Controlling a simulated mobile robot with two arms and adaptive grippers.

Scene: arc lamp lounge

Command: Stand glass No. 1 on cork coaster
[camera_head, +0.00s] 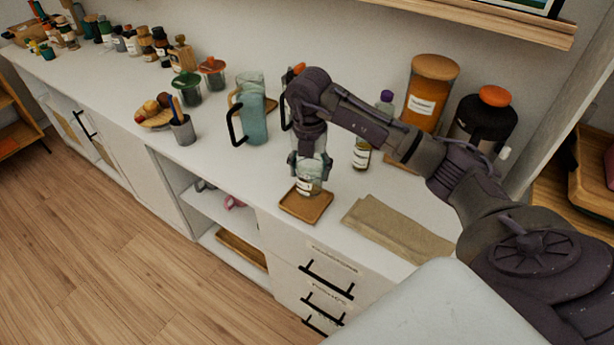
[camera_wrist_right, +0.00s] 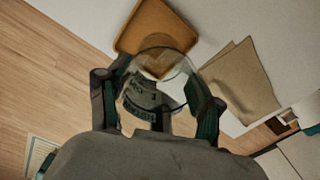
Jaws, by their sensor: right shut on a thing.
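My right gripper (camera_head: 310,172) is shut on a clear glass with a white label (camera_head: 307,187). The glass looks upright. The cork coaster (camera_head: 291,209), a tan square with rounded corners, lies on the white counter directly below the glass in the head view. I cannot tell whether the glass base touches it. In the right wrist view the fingers (camera_wrist_right: 155,108) stand on both sides of the glass (camera_wrist_right: 160,88), whose label print is too small to read for sure. The coaster (camera_wrist_right: 150,22) shows there behind and through the glass. My left gripper is not in view.
A folded beige cloth (camera_head: 395,229) lies right of the coaster. A blue-green pitcher (camera_head: 252,118), a grey cup with utensils (camera_head: 183,130), a small labelled bottle (camera_head: 362,154) and a large orange jar (camera_head: 428,95) stand behind. The counter's front edge is close to the coaster.

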